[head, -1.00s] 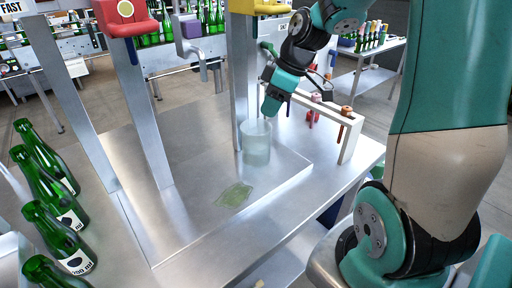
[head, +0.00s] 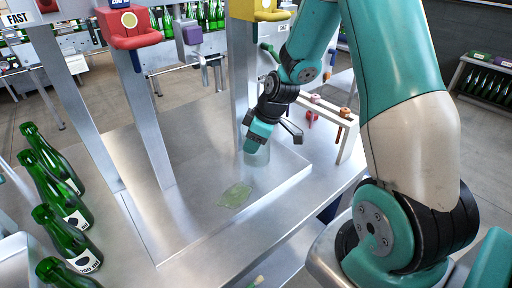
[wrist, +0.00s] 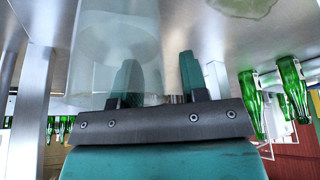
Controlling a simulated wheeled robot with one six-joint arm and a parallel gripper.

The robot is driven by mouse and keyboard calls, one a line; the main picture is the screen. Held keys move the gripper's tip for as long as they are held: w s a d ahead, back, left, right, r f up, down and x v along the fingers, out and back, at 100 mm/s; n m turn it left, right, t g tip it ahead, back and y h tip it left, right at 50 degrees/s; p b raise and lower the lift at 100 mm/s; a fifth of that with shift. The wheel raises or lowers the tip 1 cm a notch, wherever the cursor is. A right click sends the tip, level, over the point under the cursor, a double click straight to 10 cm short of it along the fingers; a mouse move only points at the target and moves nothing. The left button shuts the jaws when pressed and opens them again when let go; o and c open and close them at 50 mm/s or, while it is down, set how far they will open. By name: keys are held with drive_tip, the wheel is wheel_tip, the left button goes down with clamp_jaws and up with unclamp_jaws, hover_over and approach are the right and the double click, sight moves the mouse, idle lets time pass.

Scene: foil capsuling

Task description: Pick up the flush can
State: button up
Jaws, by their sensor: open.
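The flush can, a translucent pale cylinder (head: 257,157), stands upright on the raised steel plate by the yellow-headed post. My gripper (head: 256,146) is down at the can, covering its upper part in the head view. In the wrist view the can (wrist: 112,40) fills the upper left, close in front of my gripper (wrist: 160,78). The two teal fingers are apart. The left finger overlaps the can's outline, and the right finger is to the right of it. I cannot tell whether either finger touches the can.
Green bottles (head: 62,205) stand along the left. A flat green patch (head: 236,195) lies on the plate in front of the can. Steel posts with a red head (head: 133,28) and a yellow head (head: 258,10) rise nearby. A white rack (head: 347,140) stands to the right.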

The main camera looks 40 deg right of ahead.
drive_tip(key=shift+c, duration=0.3)
clamp_jaws()
drive_tip(key=shift+r, duration=0.1)
